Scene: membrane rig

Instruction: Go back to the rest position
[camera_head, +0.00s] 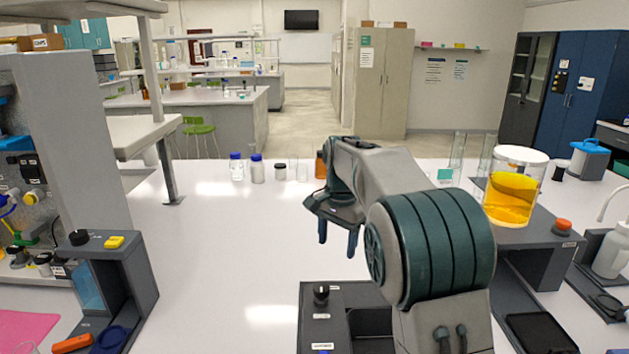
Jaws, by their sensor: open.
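My gripper (338,240) is near the middle of the picture, above the white bench. Its two dark blue fingers point down and stand apart with nothing between them. My arm reaches forward from the lower right, and its large green-ringed joint hides part of the bench behind it.
A beaker of orange liquid (512,190) stands on a grey device at right. Bottles with blue caps (257,168) stand at the bench's back. A dark box with a knob (321,294) is below my gripper. The bench (225,235) left of my gripper is clear.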

